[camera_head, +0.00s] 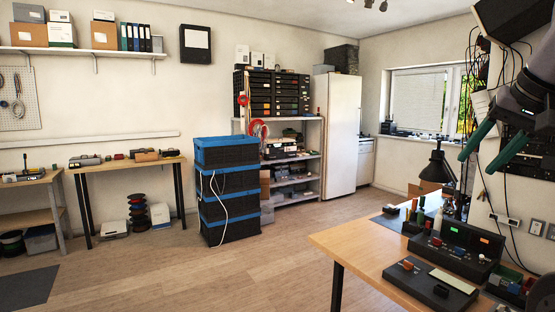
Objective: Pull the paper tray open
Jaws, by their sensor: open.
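My gripper (478,164) is at the upper right, in front of the wall with cables. Its two green fingers point down and left, spread apart with nothing between them. I cannot make out a paper tray for certain. On the wooden table (340,240) at the lower right, below my gripper, lies a flat black unit (418,285) with a pale strip on top. Behind it stands a black case (456,245) with small orange and green labels. My gripper is well above both and touches neither. My arm hides part of the right wall.
A black desk lamp (437,168), bottles and small tools stand at the table's back. Cables hang down the right wall. Stacked black and blue crates (228,190) stand mid-room by a shelf unit (300,180) and a white fridge (337,135). The wooden floor (200,280) in front is clear.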

